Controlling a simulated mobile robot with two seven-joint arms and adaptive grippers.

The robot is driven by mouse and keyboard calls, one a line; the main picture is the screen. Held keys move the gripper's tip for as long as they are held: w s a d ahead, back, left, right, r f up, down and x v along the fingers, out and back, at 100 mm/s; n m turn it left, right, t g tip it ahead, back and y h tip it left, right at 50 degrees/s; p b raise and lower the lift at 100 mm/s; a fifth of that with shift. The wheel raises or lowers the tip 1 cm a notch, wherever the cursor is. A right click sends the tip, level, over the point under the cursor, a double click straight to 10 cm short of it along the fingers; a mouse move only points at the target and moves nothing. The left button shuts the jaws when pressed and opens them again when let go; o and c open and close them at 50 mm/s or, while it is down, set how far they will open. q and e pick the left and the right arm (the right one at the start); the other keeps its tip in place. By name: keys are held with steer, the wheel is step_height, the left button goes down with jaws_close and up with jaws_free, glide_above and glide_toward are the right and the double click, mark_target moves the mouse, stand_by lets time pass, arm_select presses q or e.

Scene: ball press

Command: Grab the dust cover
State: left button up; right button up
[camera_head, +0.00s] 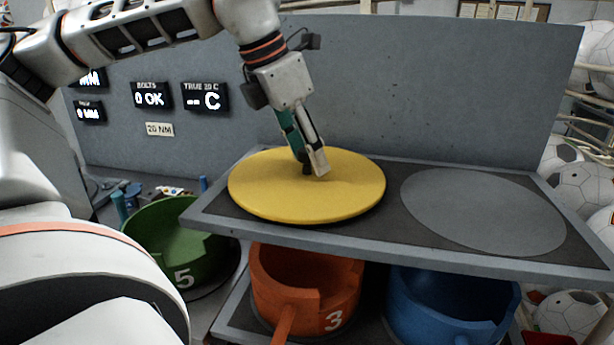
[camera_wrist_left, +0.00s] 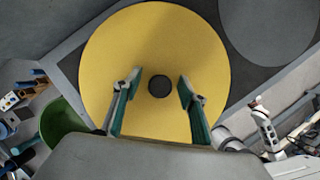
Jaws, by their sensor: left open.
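The dust cover looks to be the yellow round disc (camera_head: 265,188) lying flat on the left part of the dark shelf. It also shows in the left wrist view (camera_wrist_left: 110,60), with a dark round knob (camera_wrist_left: 159,86) at its centre. My left gripper (camera_head: 312,170) points down over the middle of the disc. In the left wrist view its open fingers (camera_wrist_left: 158,84) stand on either side of the knob, with a gap to each side. The head view mostly hides the knob behind the fingers. I cannot tell whether the fingertips touch the disc.
A grey round patch (camera_head: 485,210) lies on the shelf's right part. A grey panel (camera_head: 430,90) stands behind. Below are a green bin (camera_head: 165,235), an orange bin (camera_head: 305,285) and a blue bin (camera_head: 450,305). A white jointed part (camera_wrist_left: 265,130), perhaps my right arm, shows small.

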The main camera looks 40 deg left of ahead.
arm_select(q)
jaws_close()
